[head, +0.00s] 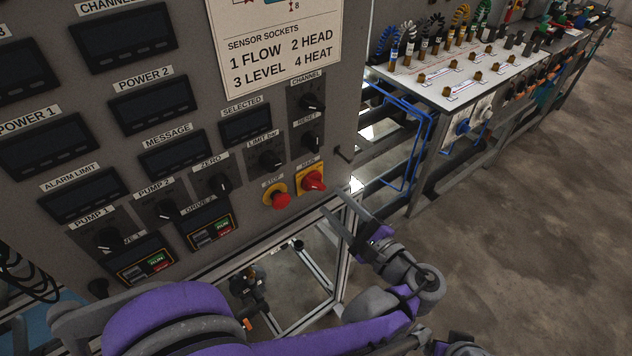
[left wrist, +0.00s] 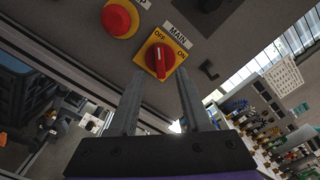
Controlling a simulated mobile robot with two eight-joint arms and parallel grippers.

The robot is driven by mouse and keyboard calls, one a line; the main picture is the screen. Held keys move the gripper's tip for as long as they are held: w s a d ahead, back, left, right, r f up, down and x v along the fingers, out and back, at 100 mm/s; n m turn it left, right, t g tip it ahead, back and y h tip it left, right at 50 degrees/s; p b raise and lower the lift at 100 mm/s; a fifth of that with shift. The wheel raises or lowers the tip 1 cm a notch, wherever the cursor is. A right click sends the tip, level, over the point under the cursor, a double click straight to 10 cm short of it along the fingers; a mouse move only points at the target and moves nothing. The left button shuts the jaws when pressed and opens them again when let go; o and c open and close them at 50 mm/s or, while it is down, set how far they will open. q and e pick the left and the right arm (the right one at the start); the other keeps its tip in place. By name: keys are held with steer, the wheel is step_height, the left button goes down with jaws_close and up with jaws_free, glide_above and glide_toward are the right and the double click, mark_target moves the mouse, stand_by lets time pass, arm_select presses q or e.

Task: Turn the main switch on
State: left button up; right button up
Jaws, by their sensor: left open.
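The main switch (head: 312,181) is a red rotary knob on a yellow square plate at the lower right of the grey panel. In the left wrist view the knob (left wrist: 159,58) shows close up, with OFF and ON printed on the plate. Its handle lies along the line toward OFF. My left gripper (head: 340,200) is open and empty, just below and right of the switch in the head view. In the left wrist view its two fingers (left wrist: 161,72) reach up on either side of the knob's lower end. I cannot tell whether they touch it.
A red stop button (head: 279,200) on a yellow base sits left of the switch. A small dark peg (head: 344,154) sticks out to its right. Black knobs (head: 270,159) are above. A bench (head: 452,90) with cables stands at the right; the floor in front is clear.

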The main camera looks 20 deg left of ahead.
mark_target(319, 188)
arm_select(q)
steer(key=shift+x, duration=3.05)
steer(key=shift+c, duration=0.3)
jaws_close()
